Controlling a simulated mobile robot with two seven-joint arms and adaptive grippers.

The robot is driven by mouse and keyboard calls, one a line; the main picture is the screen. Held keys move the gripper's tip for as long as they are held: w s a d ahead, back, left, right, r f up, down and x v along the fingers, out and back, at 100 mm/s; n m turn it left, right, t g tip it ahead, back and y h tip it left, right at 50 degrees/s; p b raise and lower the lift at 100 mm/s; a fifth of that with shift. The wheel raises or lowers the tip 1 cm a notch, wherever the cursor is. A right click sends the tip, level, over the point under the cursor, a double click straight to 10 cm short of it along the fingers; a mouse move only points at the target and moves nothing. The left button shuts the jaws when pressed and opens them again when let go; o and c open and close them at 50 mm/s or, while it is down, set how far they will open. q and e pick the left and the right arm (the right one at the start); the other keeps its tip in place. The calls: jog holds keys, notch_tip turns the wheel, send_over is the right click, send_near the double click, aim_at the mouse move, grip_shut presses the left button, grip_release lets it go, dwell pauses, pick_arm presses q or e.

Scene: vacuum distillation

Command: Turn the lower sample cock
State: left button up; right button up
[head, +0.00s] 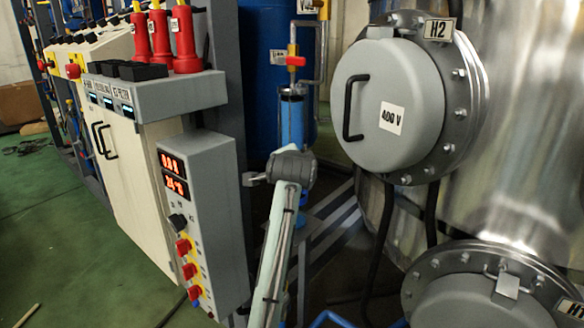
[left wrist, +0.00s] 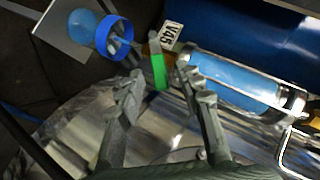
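A small cock with a bright green handle (left wrist: 159,70) shows in the left wrist view beside a tag reading V45 (left wrist: 172,34). My left gripper (left wrist: 160,82) is open, one finger on each side of the green handle. The handle appears between or just beyond the fingertips; I cannot tell whether they touch it. In the head view my left arm rises in the middle in front of the blue sight glass (head: 292,118), and the green cock is hidden there. A red-handled valve (head: 295,61) sits above the sight glass. My right gripper is not in view.
The sight glass also lies close right of the fingers in the wrist view (left wrist: 232,80). A blue-rimmed vessel (left wrist: 114,37) is at upper left. A grey control box (head: 203,215) stands left of my arm, a steel vessel with a 400 V cover (head: 393,95) right.

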pick_arm(q)
jog(key=v, duration=1)
jog(key=shift+s+r, duration=0.15)
jog(key=shift+s, duration=0.15)
